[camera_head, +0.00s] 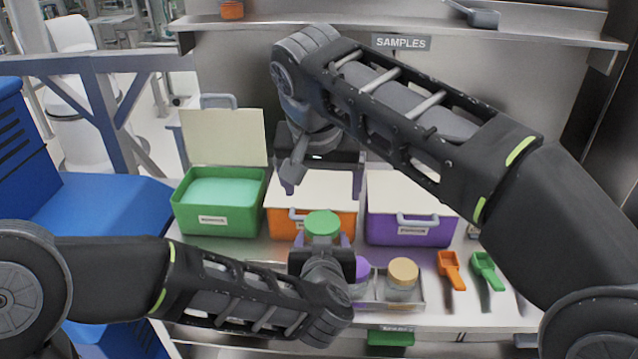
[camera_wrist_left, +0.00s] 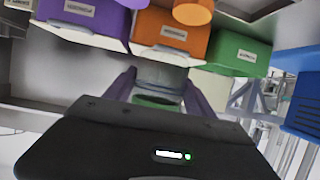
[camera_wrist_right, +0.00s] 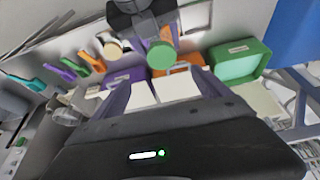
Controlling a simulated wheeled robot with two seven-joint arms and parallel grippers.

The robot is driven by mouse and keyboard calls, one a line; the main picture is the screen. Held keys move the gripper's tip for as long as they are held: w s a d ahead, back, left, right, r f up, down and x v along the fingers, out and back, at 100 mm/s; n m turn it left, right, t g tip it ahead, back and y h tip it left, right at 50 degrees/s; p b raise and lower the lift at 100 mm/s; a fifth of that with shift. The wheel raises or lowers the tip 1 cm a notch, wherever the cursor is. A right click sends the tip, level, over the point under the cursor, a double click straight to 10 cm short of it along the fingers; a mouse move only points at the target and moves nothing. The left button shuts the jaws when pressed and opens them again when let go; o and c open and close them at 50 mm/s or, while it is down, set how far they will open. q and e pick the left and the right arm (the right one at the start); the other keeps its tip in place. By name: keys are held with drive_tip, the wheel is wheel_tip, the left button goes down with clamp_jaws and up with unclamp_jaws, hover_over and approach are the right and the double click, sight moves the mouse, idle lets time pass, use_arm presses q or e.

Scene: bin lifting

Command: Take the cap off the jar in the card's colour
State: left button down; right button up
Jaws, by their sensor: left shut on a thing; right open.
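A clear jar with a green cap (camera_head: 322,223) is held upright by my left gripper (camera_head: 322,243), which is shut on its body. In the left wrist view the jar (camera_wrist_left: 160,76) sits between the purple fingers. The green cap (camera_wrist_right: 176,55) is on the jar in the right wrist view. My right gripper (camera_head: 322,178) is open and empty, behind the cap and apart from it, over the orange bin. A green plate (camera_head: 390,337), perhaps the card, shows at the counter's front edge. Jars with a purple cap (camera_head: 361,268) and a tan cap (camera_head: 403,271) stand in a tray (camera_head: 420,300).
A green bin (camera_head: 215,222) with its lid raised, an orange bin (camera_head: 282,226) and a purple bin (camera_head: 411,233) line the back. Orange (camera_head: 450,268) and green (camera_head: 487,270) scoops lie at the right. A shelf (camera_head: 540,35) runs above. My right arm crosses overhead.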

sight(322, 221)
drive_tip(key=shift+s+a+r, duration=0.2)
drive_tip(key=shift+a, duration=0.05)
drive_tip(key=x, duration=1.2)
drive_tip(key=shift+f, duration=0.1)
drive_tip(key=c, duration=1.6)
drive_tip(key=shift+r, duration=1.1)
